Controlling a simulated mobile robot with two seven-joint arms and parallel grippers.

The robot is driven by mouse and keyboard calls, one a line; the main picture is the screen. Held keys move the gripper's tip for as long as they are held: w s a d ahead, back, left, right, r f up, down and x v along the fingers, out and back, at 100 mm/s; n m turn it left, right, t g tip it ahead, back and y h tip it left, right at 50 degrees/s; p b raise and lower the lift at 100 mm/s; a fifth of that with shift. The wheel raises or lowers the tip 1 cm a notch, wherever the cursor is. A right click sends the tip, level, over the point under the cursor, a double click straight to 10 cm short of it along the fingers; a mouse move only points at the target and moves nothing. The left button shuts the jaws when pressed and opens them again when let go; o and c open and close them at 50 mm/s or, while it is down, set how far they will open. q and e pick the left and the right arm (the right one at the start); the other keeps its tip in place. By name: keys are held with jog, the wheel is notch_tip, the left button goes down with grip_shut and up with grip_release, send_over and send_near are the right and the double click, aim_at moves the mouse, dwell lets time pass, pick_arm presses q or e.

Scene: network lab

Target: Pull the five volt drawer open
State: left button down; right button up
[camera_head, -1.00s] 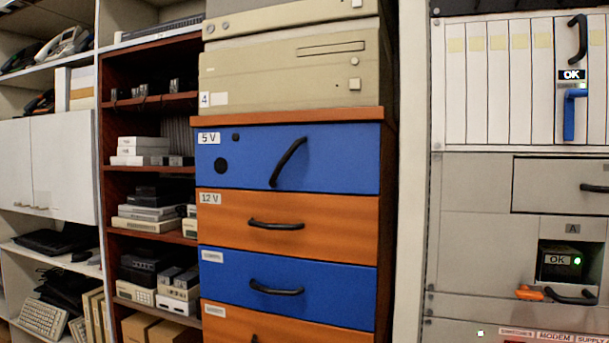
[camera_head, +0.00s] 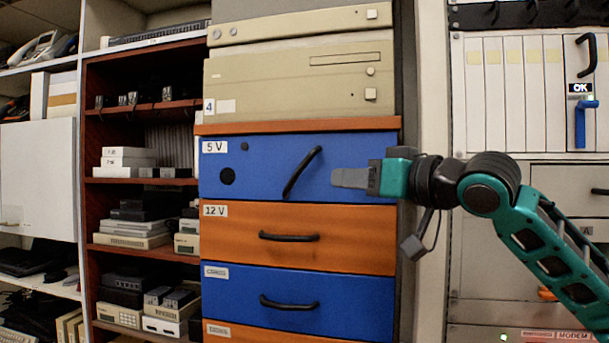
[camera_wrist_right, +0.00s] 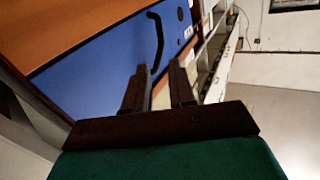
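The five volt drawer (camera_head: 258,178) is the top blue drawer of the cabinet, labelled "5 V", and its face looks flush with the stack. Its black handle (camera_head: 302,172) is set at a slant. The drawer face also shows in the right wrist view (camera_wrist_right: 105,65), with the handle (camera_wrist_right: 158,40) beyond the fingers. My right gripper (camera_head: 336,178) is to the right of the handle, apart from it. In the wrist view its two fingers (camera_wrist_right: 159,75) stand apart with nothing between them. My left gripper is not in view.
Below is the orange 12 V drawer (camera_head: 340,228), then another blue drawer (camera_head: 240,300). A beige computer case (camera_head: 270,90) sits on top of the cabinet. A shelf of devices (camera_head: 140,215) stands left; a grey equipment rack (camera_head: 510,110) stands right.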

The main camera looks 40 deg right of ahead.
aim_at(298, 177)
jog(key=w+p, duration=0.2)
jog(key=w, duration=0.1)
jog(key=w+a+p, duration=0.1)
jog(key=w+p, duration=0.1)
jog(key=w, duration=0.1)
jog(key=w+p, duration=0.2)
jog(key=w, duration=0.2)
jog(key=shift+w+a+r, duration=0.1)
jog(key=shift+a, duration=0.25)
jog(key=shift+w+a+p, duration=0.1)
jog(key=shift+w+p, duration=0.25)
jog(key=shift+w, duration=0.1)
grip_shut()
